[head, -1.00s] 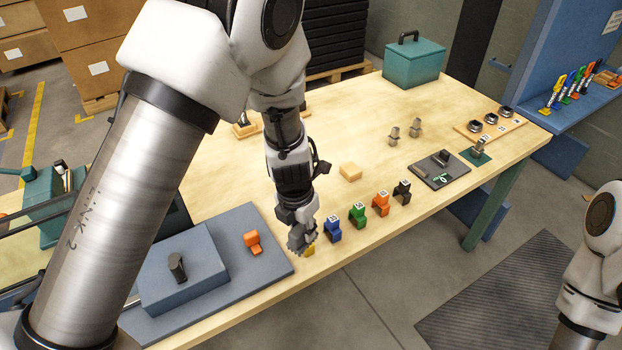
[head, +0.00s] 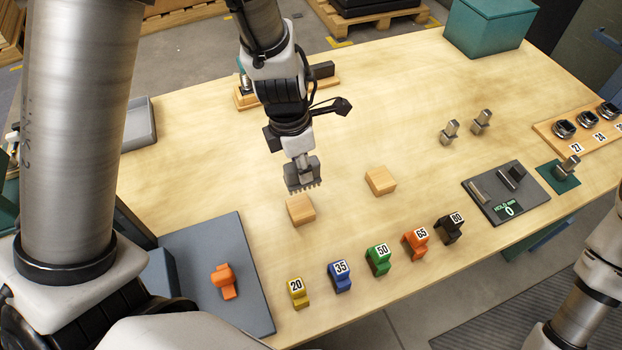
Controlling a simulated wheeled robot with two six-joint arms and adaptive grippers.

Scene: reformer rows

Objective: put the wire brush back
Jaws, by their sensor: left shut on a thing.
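My left gripper (head: 300,163) points down over the middle-left of the table. It is shut on a small grey piece with a row of short bristle-like teeth along its lower edge, which looks like the wire brush (head: 303,183). The brush is just behind a plain wooden block (head: 301,209) in the picture; I cannot tell how high it is above the table. Behind my left arm a wooden holder (head: 246,99) carries a dark block (head: 321,70) and an upright green-topped item; my arm hides its middle. My right arm shows at the right edge, its gripper out of view.
A row of numbered coloured blocks, from yellow (head: 299,292) to black (head: 449,229), lines the front. A second wooden block (head: 380,181), a dark gauge plate (head: 484,205) and metal pieces (head: 449,131) stand to the right. An orange piece (head: 224,280) lies on a blue-grey mat (head: 255,310).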

